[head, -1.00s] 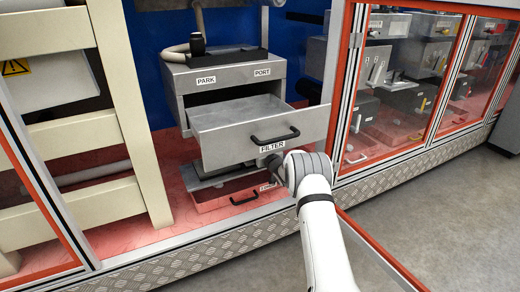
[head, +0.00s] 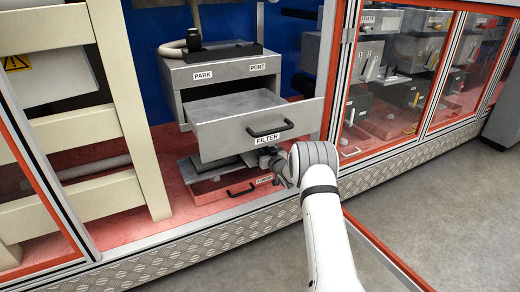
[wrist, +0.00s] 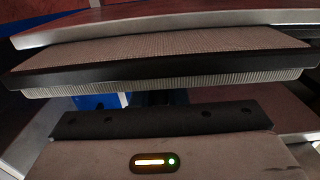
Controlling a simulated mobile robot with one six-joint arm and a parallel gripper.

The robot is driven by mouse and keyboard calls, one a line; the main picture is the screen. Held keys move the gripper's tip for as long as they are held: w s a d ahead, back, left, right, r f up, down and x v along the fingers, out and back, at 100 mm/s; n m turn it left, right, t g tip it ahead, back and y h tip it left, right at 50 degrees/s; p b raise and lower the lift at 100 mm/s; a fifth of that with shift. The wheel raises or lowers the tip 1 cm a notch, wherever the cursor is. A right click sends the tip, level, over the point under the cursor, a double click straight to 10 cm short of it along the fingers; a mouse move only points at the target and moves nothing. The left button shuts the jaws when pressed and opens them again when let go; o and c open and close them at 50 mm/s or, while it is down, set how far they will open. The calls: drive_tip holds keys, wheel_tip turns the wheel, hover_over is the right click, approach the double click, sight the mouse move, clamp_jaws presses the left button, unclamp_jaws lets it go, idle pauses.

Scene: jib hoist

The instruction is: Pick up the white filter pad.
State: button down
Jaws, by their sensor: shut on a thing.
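A pale pleated pad with a dark edge band, which looks like the filter pad (wrist: 165,45), spans the upper part of the wrist view. In the head view, a pale flat piece that may be the same pad (head: 215,167) shows under the open FILTER drawer (head: 255,130). My gripper (head: 272,162) is at the right of that gap, below the drawer front and above the lower red tray. It is shut on the pad. The fingertips are largely hidden in both views, so the exact contact cannot be seen.
The grey cabinet (head: 215,72) labelled PARK and PORT stands above the drawer. Cream rails (head: 75,127) stand left, and a glazed door frame (head: 340,70) stands right. The grey floor (head: 440,210) is clear.

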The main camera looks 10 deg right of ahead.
drive_tip(key=c, duration=1.4)
unclamp_jaws()
drive_tip(key=shift+o, duration=0.2)
drive_tip(key=p+v, duration=0.3)
drive_tip(key=v, duration=0.5)
